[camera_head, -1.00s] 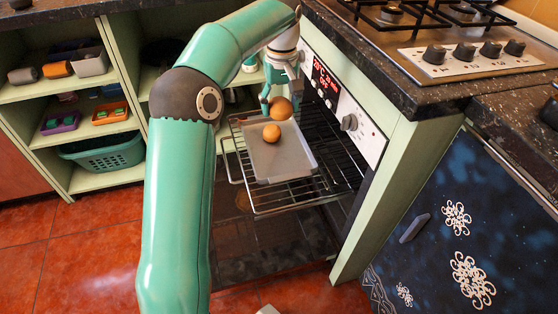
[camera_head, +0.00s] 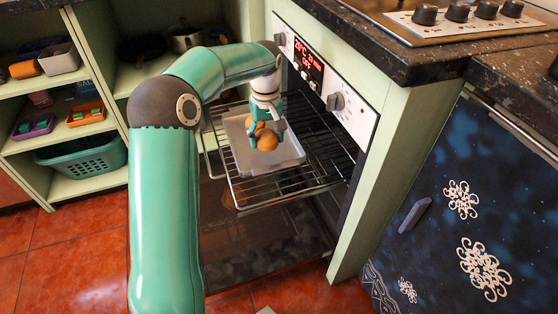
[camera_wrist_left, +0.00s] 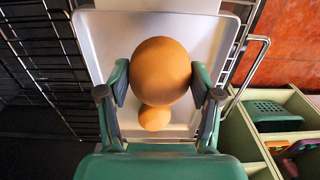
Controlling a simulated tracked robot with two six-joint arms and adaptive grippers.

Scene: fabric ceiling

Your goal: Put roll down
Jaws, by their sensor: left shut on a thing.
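My left gripper (camera_head: 266,134) reaches down over the grey tray (camera_head: 290,156) on the pulled-out oven rack. It is shut on a round brown roll (camera_head: 267,142), which it holds low over the tray's middle. In the left wrist view the roll (camera_wrist_left: 160,68) sits between the two fingers. A second, lighter roll (camera_head: 250,125) is on the tray just behind the held one, partly hidden by the gripper; it also shows in the left wrist view (camera_wrist_left: 154,119). I cannot tell whether the held roll touches the tray or the other roll. My right gripper is not in view.
The wire oven rack (camera_head: 280,188) extends from the open oven, with the control panel (camera_head: 318,70) close to the right of my wrist. Shelves with a green basket (camera_head: 85,158) stand at the left. The near part of the tray is bare.

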